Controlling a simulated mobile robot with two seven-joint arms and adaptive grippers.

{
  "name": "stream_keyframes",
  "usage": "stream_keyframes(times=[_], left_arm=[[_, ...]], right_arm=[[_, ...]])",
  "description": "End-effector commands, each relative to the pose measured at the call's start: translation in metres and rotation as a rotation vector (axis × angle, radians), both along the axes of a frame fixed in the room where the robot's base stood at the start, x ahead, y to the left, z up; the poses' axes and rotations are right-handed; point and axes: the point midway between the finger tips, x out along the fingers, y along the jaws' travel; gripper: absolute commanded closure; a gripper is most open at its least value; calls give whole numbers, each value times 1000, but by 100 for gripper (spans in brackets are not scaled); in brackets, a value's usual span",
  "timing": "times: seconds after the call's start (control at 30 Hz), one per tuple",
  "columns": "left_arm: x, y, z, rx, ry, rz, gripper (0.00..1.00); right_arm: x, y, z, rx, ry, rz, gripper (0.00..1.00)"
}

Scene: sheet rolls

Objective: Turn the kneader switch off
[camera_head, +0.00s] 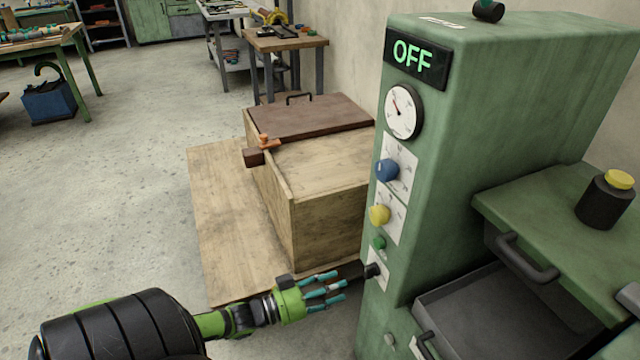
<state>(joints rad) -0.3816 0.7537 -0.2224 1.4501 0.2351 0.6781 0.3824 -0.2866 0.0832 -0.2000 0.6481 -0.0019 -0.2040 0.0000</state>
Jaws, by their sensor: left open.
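The kneader is a tall green machine (505,110) on the right, and its display (412,58) reads OFF in green letters. A small black switch (372,270) sits on a white plate low on its front panel, below a green button (379,243). My left gripper (335,289) reaches in from the lower left. Its teal fingers are spread open and empty, pointing toward the panel, just left of the switch and apart from it. A dark piece shows between the fingers and the switch; I cannot tell what it belongs to. My right gripper is not in view.
Above the switch are a dial gauge (403,111), a blue knob (387,170) and a yellow knob (380,214). A wooden crate (330,225) with a brown lid stands behind my gripper on a board. A grey open drawer (480,310) lies right.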

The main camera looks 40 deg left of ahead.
Motion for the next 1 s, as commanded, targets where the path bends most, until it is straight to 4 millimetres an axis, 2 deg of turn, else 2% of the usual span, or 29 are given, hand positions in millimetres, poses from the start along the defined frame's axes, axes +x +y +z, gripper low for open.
stream_keyframes(times=[0.1,0.27,0.87,0.97,1.0], left_arm=[[-19,8,0,2,1,0,51],[-31,13,0,1,0,-1,51],[-33,14,1,1,-1,0,51],[-34,16,-6,10,19,17,51],[-35,19,-14,22,43,38,51]], right_arm=[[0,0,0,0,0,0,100],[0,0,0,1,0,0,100],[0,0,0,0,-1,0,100],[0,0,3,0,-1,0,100],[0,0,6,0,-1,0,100]])
